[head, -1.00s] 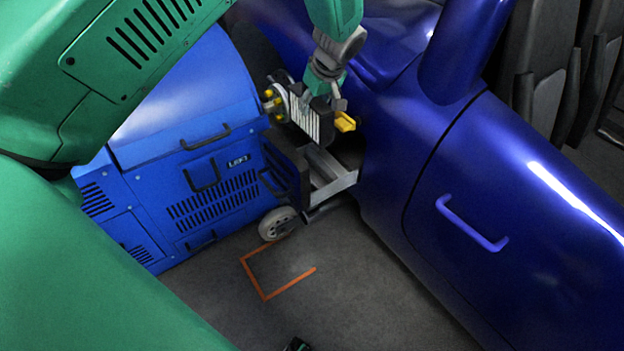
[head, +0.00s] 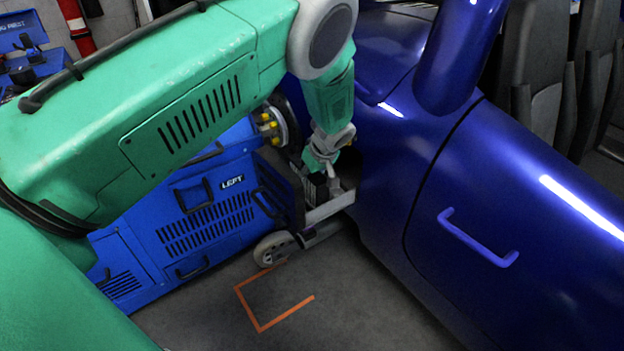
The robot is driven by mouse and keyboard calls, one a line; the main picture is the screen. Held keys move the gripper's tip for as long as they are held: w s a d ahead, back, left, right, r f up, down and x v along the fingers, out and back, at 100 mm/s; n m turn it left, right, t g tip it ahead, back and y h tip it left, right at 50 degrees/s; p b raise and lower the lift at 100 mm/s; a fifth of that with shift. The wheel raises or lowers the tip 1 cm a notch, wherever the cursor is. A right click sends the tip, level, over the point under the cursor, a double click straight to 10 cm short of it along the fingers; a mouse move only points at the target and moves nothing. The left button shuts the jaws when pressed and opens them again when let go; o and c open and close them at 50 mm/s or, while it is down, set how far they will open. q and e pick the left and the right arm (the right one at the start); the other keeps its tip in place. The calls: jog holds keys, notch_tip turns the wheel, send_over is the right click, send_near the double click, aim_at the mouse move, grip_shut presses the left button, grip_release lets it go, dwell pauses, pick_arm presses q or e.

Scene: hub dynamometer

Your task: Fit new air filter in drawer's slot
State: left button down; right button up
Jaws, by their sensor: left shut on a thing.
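My left gripper (head: 325,176) points down just above the open drawer (head: 331,209), a grey-framed tray between the blue dynamometer unit and the dark blue car. The gripper is shut on the air filter (head: 313,190). Only a small dark part of the filter with pale pleats shows below the fingers. The filter is at the drawer, but I cannot tell whether it is inside the slot. The slot itself is hidden behind the gripper and filter. My right gripper is not in view.
The blue unit (head: 210,215) marked LEFT stands on the left, with a hub with yellow studs (head: 268,127) above the drawer. A wheel (head: 275,249) sits below. The car body (head: 470,200) is close on the right. The floor with an orange corner mark (head: 262,328) is clear.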

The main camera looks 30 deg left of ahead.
pick_arm(q)
jog(key=shift+a+f, duration=0.15)
jog(key=shift+a, duration=0.05)
jog(key=shift+f, duration=0.15)
jog(key=c, duration=1)
grip_release()
jog(key=shift+a, duration=0.1)
jog(key=shift+c, duration=0.2)
jog(key=shift+d+r, duration=0.35)
jog(key=shift+r, duration=0.2)
jog(key=p+v, duration=0.2)
jog(key=v, duration=0.3)
jog(key=shift+p, duration=0.35)
jog(key=s+d+p, duration=0.1)
jog(key=s+d, duration=0.3)
jog(key=d, duration=0.6)
jog(key=shift+s+d+f+p, duration=0.25)
jog(key=shift+s+f+p, duration=0.05)
jog(key=shift+f, duration=0.15)
